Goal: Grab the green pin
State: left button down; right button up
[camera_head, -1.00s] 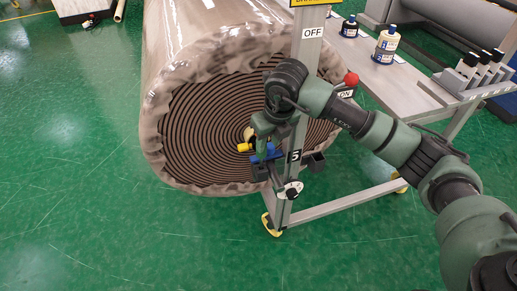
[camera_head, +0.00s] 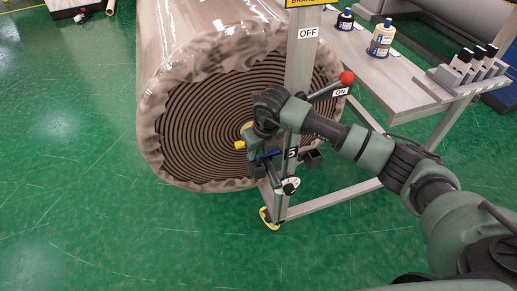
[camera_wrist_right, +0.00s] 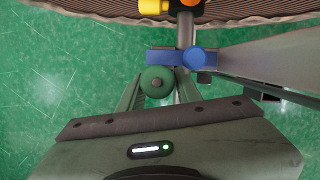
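In the head view my right gripper (camera_head: 258,158) is at the post in front of the wrapped roll and hides the green pin. A blue pin (camera_wrist_right: 195,60) is just beyond the green one. A yellow pin (camera_wrist_right: 152,6) and an orange pin (camera_wrist_right: 191,3) are farther off. My left gripper is not in view.
A table (camera_head: 375,72) with bottles is at the right.

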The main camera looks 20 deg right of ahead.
grip_shut()
jog(key=shift+r, duration=0.2)
